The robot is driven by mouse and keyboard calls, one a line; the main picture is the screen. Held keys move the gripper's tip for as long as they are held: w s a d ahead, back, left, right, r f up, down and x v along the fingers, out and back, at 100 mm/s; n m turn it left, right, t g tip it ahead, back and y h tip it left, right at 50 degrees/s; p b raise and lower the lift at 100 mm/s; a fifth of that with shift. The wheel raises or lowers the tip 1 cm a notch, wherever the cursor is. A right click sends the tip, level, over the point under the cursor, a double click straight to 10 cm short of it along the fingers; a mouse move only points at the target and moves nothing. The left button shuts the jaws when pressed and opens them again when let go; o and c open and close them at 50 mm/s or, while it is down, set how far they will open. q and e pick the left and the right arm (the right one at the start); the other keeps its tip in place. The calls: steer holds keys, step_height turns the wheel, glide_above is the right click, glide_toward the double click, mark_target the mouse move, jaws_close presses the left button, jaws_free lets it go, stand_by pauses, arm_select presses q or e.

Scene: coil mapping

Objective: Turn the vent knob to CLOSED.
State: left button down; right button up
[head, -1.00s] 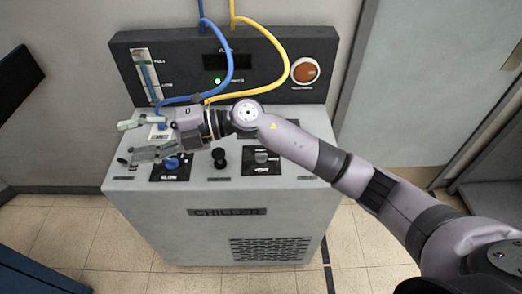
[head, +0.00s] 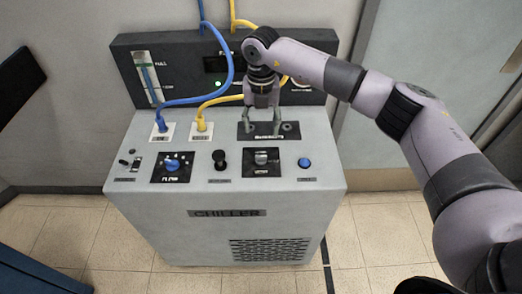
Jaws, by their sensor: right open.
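The grey chiller (head: 150,215) has several controls on its sloped top. My right gripper (head: 262,128) points down, open, over a black plate (head: 292,133) at the back right of that top. Its two fingers stand apart at the plate, and whether a knob sits between them is hard to tell. A blue knob (head: 172,164) is on a black plate at the front left. A grey knob (head: 261,158) is on another black plate at front right. The labels are too small to read, so I cannot tell which is the vent knob. My left gripper is not in view.
A blue hose (head: 231,75) and a yellow hose (head: 228,98) run down to sockets left of my gripper. A black knob (head: 220,158) and a blue button (head: 304,163) are at the front. A gauge (head: 147,77) is on the upright back panel.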

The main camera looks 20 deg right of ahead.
mark_target(261, 156)
step_height(261, 156, down, 12)
steer(key=shift+f+p, duration=0.1)
steer(key=shift+p, duration=1)
steer(key=c, duration=1.1)
steer(key=shift+c, duration=0.2)
